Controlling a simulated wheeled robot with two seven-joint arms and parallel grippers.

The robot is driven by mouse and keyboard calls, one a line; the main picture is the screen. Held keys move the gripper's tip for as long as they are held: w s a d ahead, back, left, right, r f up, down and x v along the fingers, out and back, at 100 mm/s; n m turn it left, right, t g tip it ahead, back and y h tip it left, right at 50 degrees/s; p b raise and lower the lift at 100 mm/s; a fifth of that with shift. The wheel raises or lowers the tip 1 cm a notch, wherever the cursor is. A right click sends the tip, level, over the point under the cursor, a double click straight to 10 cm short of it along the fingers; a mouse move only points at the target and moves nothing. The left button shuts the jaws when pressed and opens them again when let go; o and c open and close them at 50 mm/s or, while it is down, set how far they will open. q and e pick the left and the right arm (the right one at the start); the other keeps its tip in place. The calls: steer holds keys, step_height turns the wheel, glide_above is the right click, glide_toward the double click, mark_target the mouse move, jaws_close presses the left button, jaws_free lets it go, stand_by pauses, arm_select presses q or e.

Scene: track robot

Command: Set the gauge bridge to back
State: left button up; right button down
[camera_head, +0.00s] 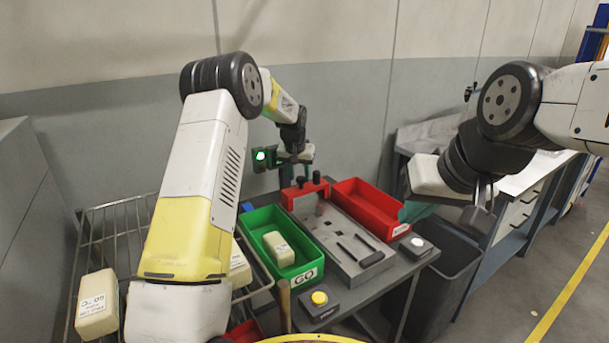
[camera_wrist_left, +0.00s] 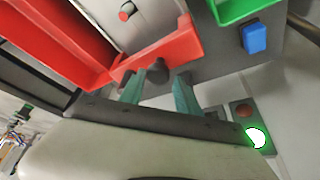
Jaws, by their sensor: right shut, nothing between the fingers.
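The gauge bridge (camera_head: 306,193) is a red piece with dark knobs, standing across the far end of the grey fixture plate (camera_head: 350,262). In the left wrist view the red bridge (camera_wrist_left: 185,45) has a dark knob (camera_wrist_left: 157,71) facing my fingers. My left gripper (camera_head: 299,170) is above and behind the bridge. In the left wrist view its two teal fingers (camera_wrist_left: 158,88) are apart, one to each side of the knob, with gaps showing; I cannot tell their depth relative to it. My right gripper (camera_head: 479,216) is shut and empty, away to the right.
A green GO bin (camera_head: 299,270) holding a pale block (camera_head: 278,249) stands left of the fixture, a red bin (camera_head: 370,208) right. A yellow button (camera_head: 319,298) and a white button (camera_head: 417,242) sit in front. A green lamp (camera_head: 260,155) glows behind. A wire basket (camera_head: 92,232) is at left.

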arm_select(q)
steer(key=shift+o, duration=0.8)
steer(key=shift+a, duration=0.1)
steer(key=v, duration=0.7)
steer(key=shift+s+r, duration=0.2)
steer(key=shift+r, duration=0.15)
